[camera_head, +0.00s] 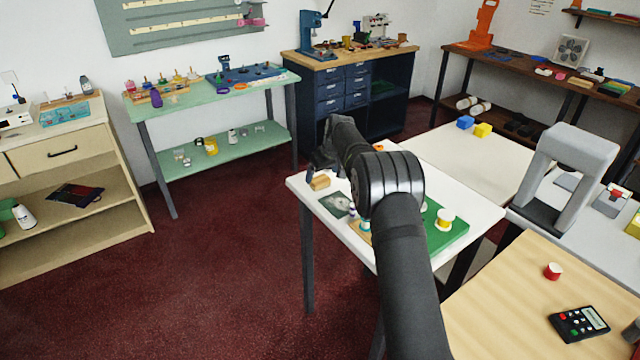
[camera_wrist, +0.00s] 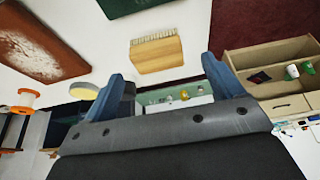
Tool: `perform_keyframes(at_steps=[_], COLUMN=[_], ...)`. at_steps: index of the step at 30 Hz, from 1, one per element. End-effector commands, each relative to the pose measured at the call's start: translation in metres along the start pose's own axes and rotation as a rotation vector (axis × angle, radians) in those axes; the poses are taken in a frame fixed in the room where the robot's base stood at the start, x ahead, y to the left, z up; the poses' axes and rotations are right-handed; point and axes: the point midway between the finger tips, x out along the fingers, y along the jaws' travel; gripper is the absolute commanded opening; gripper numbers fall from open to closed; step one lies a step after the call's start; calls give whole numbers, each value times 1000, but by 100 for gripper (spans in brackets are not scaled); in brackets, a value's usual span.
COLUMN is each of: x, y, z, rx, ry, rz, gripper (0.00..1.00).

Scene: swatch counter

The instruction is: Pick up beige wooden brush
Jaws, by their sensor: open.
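The beige wooden brush (camera_head: 319,183) lies near the left corner of the white table (camera_head: 471,207). In the wrist view the brush (camera_wrist: 157,56) is a tan block with a row of pale bristles on its far edge. My gripper (camera_wrist: 163,69) is open, its two blue fingers apart and empty. The brush lies beyond the fingertips, roughly centred across the gap, and is not held. In the head view my dark gripper (camera_head: 324,152) is just above and behind the brush, partly hidden by my forearm.
On the same table lie a dark patterned card (camera_head: 335,204) and a green board (camera_head: 449,238) with a white and yellow spool (camera_head: 445,218). My arm hides part of the tabletop. The wrist view shows a brown board with white marks (camera_wrist: 38,48) and an orange spool (camera_wrist: 26,100).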

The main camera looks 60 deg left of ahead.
Motion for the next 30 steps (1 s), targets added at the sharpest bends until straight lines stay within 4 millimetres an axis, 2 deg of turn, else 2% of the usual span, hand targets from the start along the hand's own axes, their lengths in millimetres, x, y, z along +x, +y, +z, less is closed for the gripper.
perform_keyframes(at_steps=[3,8,17,24,25,30], x=[21,38,42,42,42,42], y=[2,2,2,2,2,2], z=[3,4,3,3,3,3], rx=[0,1,1,1,1,1], ry=[-3,-2,0,0,0,0], rz=[-1,0,1,1,1,1], gripper=[85,85,85,40,37,37])
